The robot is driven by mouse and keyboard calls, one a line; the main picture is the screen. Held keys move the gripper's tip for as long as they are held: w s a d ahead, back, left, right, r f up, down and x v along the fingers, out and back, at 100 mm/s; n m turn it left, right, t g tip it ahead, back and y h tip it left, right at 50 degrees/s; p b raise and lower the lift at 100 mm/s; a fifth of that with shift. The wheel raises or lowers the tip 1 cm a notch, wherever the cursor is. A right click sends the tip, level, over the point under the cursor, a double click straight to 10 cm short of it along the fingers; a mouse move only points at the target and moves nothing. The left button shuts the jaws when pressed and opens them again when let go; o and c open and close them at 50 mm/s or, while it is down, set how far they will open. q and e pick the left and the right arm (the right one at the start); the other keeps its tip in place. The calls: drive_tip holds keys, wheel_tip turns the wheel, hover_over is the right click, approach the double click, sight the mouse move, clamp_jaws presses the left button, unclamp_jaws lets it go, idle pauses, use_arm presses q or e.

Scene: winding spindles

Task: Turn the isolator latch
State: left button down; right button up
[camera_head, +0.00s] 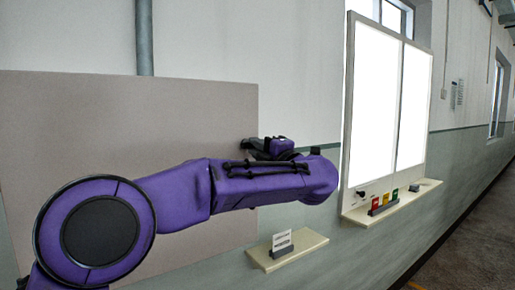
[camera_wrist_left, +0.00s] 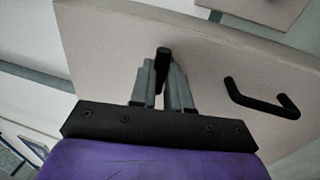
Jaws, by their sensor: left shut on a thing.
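The isolator latch (camera_wrist_left: 163,54) shows in the left wrist view as a short black bar in front of a pale panel. My left gripper (camera_wrist_left: 163,76) has its two grey fingers on either side of the latch and is shut on it. In the head view my left gripper (camera_head: 256,147) is at the right edge of the large beige panel (camera_head: 90,130), mostly hidden behind my purple forearm. The latch cannot be made out there. My right gripper is in neither view.
A black bar handle (camera_wrist_left: 262,102) is on the panel, right of the latch in the wrist view. A small shelf (camera_head: 287,250) with a white card is below my arm. A lit white board (camera_head: 385,100) with a ledge (camera_head: 395,207) of coloured items stands at right.

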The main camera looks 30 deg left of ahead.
use_arm(q)
drive_tip(key=shift+r, duration=0.1)
idle(0.4)
drive_tip(key=c, duration=1.1)
unclamp_jaws()
drive_tip(key=b+v, duration=0.4)
drive_tip(key=v, duration=0.6)
drive_tip(key=shift+d, duration=0.3)
drive_tip(key=shift+s, duration=0.1)
